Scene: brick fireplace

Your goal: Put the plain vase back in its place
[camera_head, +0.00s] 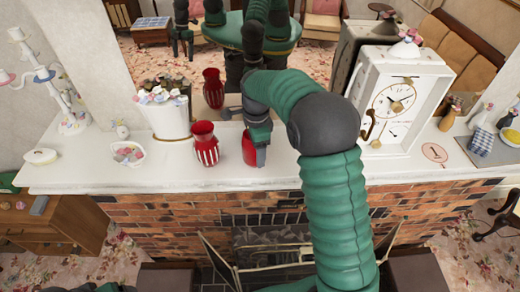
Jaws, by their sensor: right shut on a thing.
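The plain red vase (249,151) is on the white mantel (90,176), left of the middle of the view. My right gripper (258,133) comes down on it from above and is shut on it, hiding its upper part. The vase looks upright at mantel level; I cannot tell whether its base touches the surface. A red vase with white stripes (206,146) stands just to its left, with a small gap between them. My left gripper is out of view.
A white flower pot (166,120) stands left of the striped vase. A pink-patterned bowl (128,153) and candelabra (65,105) are farther left. A white clock (395,105) stands right of my arm. The mirror behind reflects the room and a red vase. Bare mantel lies in front of the vases.

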